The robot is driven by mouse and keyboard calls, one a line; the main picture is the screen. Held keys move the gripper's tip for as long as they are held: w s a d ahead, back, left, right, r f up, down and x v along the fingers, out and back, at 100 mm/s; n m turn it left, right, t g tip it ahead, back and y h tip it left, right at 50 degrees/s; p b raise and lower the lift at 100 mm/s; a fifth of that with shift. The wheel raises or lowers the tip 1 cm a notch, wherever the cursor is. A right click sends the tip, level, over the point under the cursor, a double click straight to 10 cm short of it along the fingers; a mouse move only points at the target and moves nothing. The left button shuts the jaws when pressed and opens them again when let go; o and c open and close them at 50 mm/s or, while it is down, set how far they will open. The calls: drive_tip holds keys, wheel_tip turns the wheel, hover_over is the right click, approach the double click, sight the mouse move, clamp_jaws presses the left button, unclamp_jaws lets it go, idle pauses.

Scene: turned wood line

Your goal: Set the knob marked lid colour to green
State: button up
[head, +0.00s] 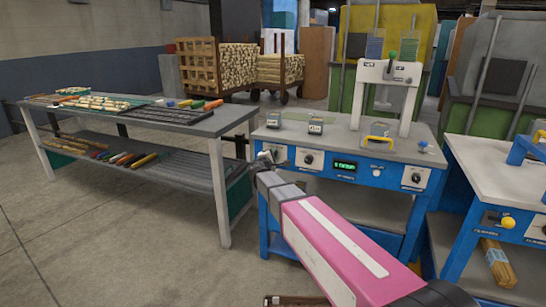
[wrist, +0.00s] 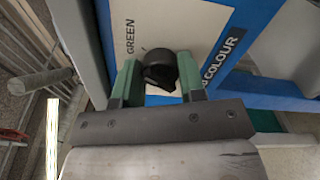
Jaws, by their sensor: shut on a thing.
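The lid colour knob (wrist: 160,68) is black and round, on a cream plate (wrist: 188,32) on a blue panel. The plate reads GREEN to the left of the knob, and part of the word COLOUR shows on the right. My gripper (wrist: 158,80) has its two green fingers on either side of the knob, shut on it. Where the knob's pointer stands is hard to tell. In the head view my gripper (head: 265,158) is at the left end of the blue workstation's front panel (head: 330,172) and hides most of this knob.
The same panel carries another black knob (head: 308,159), a green display (head: 345,166) and a knob at right (head: 416,178). A press (head: 388,73) stands on top. A rack table (head: 215,124) is at left, and another blue-fronted station (head: 490,165) at right. The floor in front is clear.

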drive_tip(key=shift+m, duration=0.5)
drive_tip(key=o, duration=0.9)
drive_tip(key=v, duration=1)
drive_tip(key=shift+s+a, duration=0.15)
drive_tip(key=shift+s, duration=0.25)
